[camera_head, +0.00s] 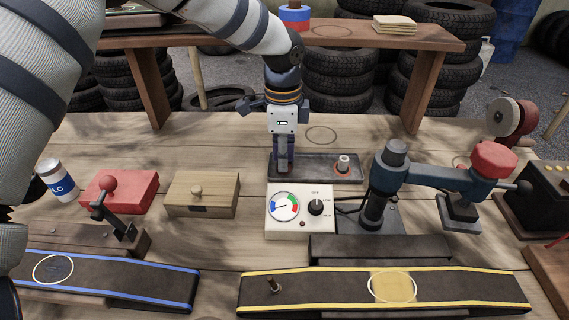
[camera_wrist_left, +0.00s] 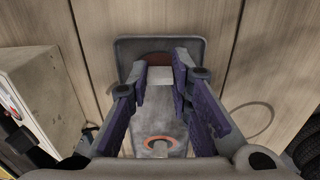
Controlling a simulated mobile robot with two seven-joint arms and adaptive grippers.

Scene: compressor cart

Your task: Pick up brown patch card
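I cannot make out a clearly brown patch card. A stack of tan, flat squares (camera_head: 395,24) lies on the raised shelf, and a tan square (camera_head: 392,287) lies inside a pale ring on the yellow-edged belt. My left gripper (camera_head: 284,168) points down at the left end of a dark tray (camera_head: 315,180). In the left wrist view, its fingers (camera_wrist_left: 160,78) stand either side of a pale grey block (camera_wrist_left: 160,75) above a reddish-brown round spot. I cannot tell whether they grip it. My right gripper is not in view.
A pale knob (camera_head: 343,163) in an orange ring stands on the tray's right end. A gauge box (camera_head: 300,212) and a blue press with a red cap (camera_head: 493,158) stand close by. A wooden box (camera_head: 202,194) and a red box (camera_head: 120,190) sit left. The shelf (camera_head: 350,44) crosses behind.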

